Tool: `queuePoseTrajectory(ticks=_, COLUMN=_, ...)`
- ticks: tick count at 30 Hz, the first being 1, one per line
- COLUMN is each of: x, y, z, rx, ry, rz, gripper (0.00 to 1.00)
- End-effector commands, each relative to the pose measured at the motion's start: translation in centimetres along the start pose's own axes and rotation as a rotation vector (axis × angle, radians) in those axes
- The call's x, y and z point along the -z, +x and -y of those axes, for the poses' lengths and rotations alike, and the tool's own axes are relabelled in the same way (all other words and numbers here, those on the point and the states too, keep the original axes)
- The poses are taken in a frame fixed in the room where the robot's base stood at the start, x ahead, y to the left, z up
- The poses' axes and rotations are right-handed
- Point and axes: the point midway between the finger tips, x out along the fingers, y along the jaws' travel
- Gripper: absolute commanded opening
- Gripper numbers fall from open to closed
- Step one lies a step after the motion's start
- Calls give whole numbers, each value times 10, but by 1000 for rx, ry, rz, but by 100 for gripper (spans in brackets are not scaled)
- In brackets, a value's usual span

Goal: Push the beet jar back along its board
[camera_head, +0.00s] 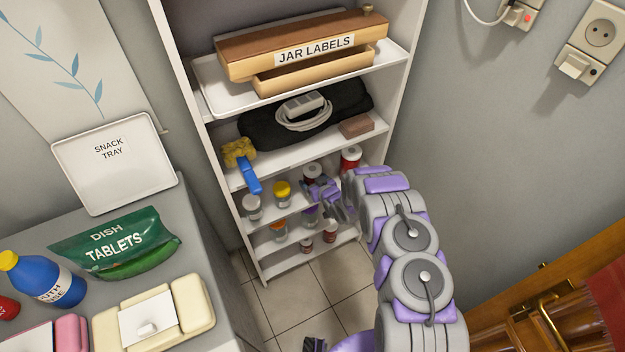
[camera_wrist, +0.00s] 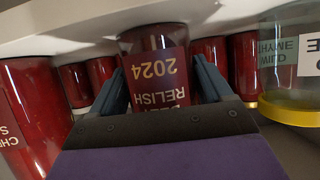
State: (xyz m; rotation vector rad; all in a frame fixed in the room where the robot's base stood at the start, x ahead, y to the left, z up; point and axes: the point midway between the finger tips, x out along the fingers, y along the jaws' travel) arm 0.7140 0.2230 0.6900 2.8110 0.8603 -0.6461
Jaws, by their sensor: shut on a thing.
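The beet jar (camera_wrist: 155,45) is dark red with a purple label reading "RELISH 2024". It is upside down in the wrist view, with its upper label line partly hidden by my gripper. My gripper (camera_wrist: 160,78) has one blue-grey finger on each side of the jar and is shut on it. The jar stands among other jars on a pale board. In the head view my gripper (camera_head: 330,195) reaches into a lower level of the white shelf unit (camera_head: 408,75). I cannot tell for certain which jar there is the beet jar.
Red jars (camera_wrist: 243,65) stand close on both sides in the wrist view, with a larger red jar (camera_wrist: 30,110) at left. A clear yellow-rimmed jar (camera_wrist: 285,90) is at right. The shelf's right upright is near my arm.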

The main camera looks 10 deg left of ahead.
Motion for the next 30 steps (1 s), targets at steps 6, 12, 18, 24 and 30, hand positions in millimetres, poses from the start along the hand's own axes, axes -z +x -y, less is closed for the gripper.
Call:
queuePoseTrajectory(ticks=6, x=5, y=11, z=1, rx=1, ry=-1, rz=-1, gripper=47)
queuePoseTrajectory(ticks=12, x=10, y=20, z=2, rx=1, ry=0, rz=-3, gripper=47)
queuePoseTrajectory(ticks=18, x=13, y=29, z=3, rx=1, ry=-2, rz=0, gripper=47)
queuePoseTrajectory(ticks=24, x=20, y=38, z=3, rx=1, ry=-1, rz=-5, gripper=47)
queuePoseTrajectory(ticks=30, x=22, y=47, z=3, rx=0, ry=-1, rz=-2, gripper=47)
